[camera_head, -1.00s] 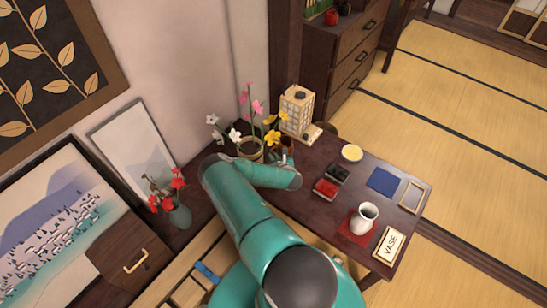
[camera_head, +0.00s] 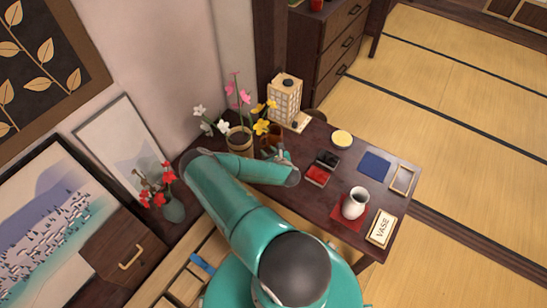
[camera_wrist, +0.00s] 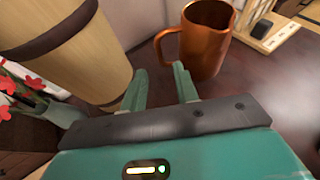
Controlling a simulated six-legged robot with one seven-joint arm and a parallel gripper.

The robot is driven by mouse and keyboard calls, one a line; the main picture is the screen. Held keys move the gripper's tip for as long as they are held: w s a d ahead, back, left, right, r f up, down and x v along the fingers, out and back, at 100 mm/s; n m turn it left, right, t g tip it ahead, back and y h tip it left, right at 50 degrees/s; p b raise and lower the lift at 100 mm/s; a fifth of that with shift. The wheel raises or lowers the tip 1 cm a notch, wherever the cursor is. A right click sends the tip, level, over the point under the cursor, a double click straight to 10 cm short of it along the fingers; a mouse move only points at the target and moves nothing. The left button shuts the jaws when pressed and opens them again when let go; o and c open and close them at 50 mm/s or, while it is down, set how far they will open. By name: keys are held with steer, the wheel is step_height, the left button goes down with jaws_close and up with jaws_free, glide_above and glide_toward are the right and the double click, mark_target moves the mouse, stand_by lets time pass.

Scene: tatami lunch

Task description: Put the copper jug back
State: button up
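The copper jug (camera_wrist: 208,42) stands upright on the dark table in the wrist view, just beyond my gripper (camera_wrist: 160,80). Its handle faces left, close ahead of my fingertips. My two fingers are apart, with nothing between them. In the head view the jug (camera_head: 275,132) is a small brown shape behind my gripper (camera_head: 280,155), beside the flower pot, and is partly hidden by flowers and gripper.
A tan banded pot (camera_wrist: 70,45) stands close left of my fingers. A paper lantern (camera_head: 286,97) stands behind the jug. Red and black boxes (camera_head: 317,176), a yellow bowl (camera_head: 341,138), a white vase (camera_head: 355,203) and a blue mat (camera_head: 375,165) lie to the right.

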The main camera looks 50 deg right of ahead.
steer(key=v, duration=0.6)
stand_by(1.1)
